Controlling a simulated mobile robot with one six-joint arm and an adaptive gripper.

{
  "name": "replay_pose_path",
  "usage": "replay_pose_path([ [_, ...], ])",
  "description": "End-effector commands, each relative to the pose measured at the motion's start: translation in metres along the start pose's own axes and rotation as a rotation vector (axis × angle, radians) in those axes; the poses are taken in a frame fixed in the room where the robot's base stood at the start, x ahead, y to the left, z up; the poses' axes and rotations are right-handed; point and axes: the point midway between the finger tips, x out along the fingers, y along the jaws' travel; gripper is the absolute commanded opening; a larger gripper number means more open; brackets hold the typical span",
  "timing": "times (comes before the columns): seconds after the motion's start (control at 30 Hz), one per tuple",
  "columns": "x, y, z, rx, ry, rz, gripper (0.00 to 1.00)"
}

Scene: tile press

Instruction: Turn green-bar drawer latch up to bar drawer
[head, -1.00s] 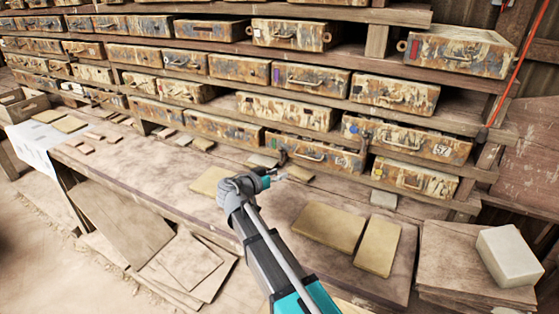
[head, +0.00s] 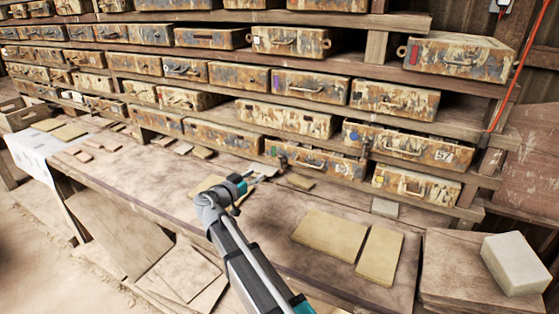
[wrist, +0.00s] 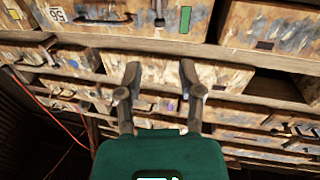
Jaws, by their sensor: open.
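The green-bar drawer (head: 325,164) is in the low row, a worn, paint-flaked drawer with a green bar at its left end and a handle in front. In the wrist view, which looks inverted, this drawer (wrist: 125,14) is at the top with its green bar and a "56" label. A small dark latch (wrist: 158,12) shows beside the green bar; it also shows in the head view (head: 283,160), too small to read its angle surely. My gripper (head: 258,178) is open and empty, left of and in front of the drawer; its two fingers (wrist: 160,72) are apart, touching nothing visible.
The workbench (head: 190,205) runs below the drawers, with tan tiles (head: 330,234) at right and small pieces at left. A pale block (head: 513,262) sits on stacked boards at far right. An orange cord (head: 515,85) hangs at the right. More drawers fill the shelves.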

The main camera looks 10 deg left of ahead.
Motion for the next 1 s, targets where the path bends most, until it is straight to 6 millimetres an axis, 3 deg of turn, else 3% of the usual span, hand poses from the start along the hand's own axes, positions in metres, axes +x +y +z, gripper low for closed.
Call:
replay_pose_path([
  [0.7,0.101,-0.001,0.0,0.0,-0.001,0.002,0.48],
  [1.0,0.126,0.0,0.0,0.0,0.0,0.001,0.48],
])
